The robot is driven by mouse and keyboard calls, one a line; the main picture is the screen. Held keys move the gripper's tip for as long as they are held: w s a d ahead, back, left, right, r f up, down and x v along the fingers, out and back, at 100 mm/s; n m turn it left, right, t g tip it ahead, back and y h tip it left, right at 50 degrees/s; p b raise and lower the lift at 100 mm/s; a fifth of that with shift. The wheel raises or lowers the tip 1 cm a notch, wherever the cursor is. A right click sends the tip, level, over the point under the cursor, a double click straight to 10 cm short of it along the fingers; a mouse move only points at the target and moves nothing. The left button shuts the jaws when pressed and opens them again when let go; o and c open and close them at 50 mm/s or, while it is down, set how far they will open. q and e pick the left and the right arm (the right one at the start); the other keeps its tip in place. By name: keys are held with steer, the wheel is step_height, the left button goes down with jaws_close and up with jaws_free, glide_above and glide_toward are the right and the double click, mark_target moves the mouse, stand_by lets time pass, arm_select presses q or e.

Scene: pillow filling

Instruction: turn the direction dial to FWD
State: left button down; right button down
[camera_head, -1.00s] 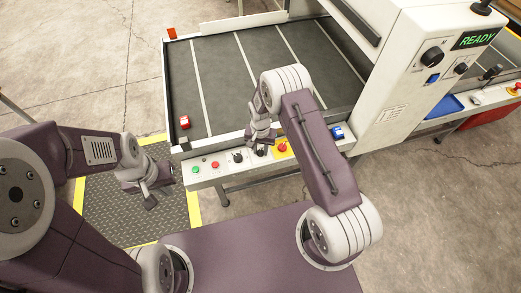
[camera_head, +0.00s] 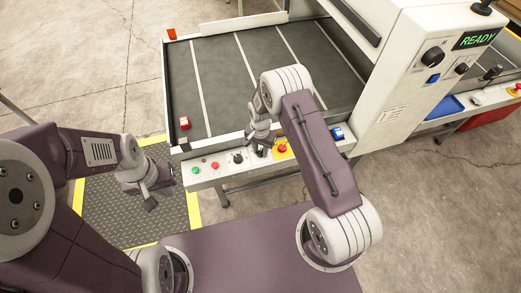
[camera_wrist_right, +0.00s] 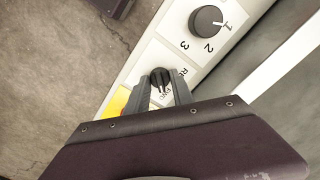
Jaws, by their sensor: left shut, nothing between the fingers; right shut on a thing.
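The direction dial is a small black knob (camera_wrist_right: 160,76) on the white control strip in the right wrist view, with partly hidden lettering beside it that seems to include FWD. My right gripper (camera_wrist_right: 161,88) is shut on this dial, with one finger on each side of it. Which mark the dial points to is hard to tell. In the head view, my right gripper (camera_head: 260,148) is low over the strip, and its wrist and fingers partly hide the dial. My left gripper (camera_head: 150,203) is shut and empty, above the dark floor plate and away from the panel.
A larger numbered dial (camera_wrist_right: 207,22) sits beside the direction dial. The strip also has a green button (camera_head: 196,170), a red button (camera_head: 215,165) and a red emergency stop on yellow (camera_head: 282,147). The conveyor belt (camera_head: 225,80) lies behind; a READY display (camera_head: 477,40) is at right.

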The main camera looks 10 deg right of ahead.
mark_target(261, 151)
steer(key=c, duration=1.1)
jaws_free()
step_height(261, 151, up, 9)
steer(key=shift+r, duration=0.1)
